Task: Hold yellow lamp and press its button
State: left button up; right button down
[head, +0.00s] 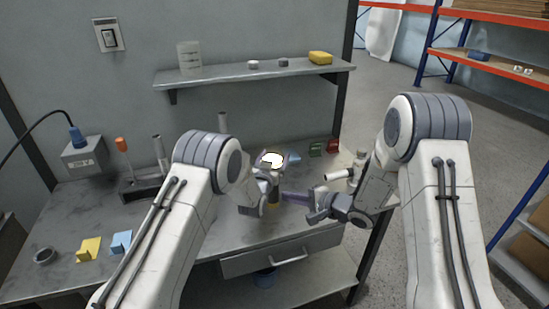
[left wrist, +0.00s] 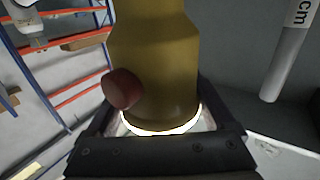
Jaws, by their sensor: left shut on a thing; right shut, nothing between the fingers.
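The yellow lamp (head: 273,198) is upright in my left gripper (head: 269,180), above the workbench, with its white lit end up. In the left wrist view the lamp's yellow body (left wrist: 155,60) lies between the fingers of my left gripper (left wrist: 160,120), and its glowing end is close to the jaws. A round red button (left wrist: 122,89) sticks out from the lamp's side there; I cannot make it out in the head view. My right gripper (head: 292,196) is shut and empty. Its tips point left at the lamp's lower body, very close; I cannot tell whether they touch it.
The workbench (head: 210,230) carries a yellow block (head: 89,248), a blue block (head: 121,242) and a grey ring (head: 45,256) at the front left. A tool holder (head: 140,188) stands behind. Green (head: 316,149) and red (head: 333,146) items are at the back right, below a wall shelf (head: 225,77).

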pick_arm(q)
jog(key=o, duration=1.2)
jog(key=shift+o, duration=0.2)
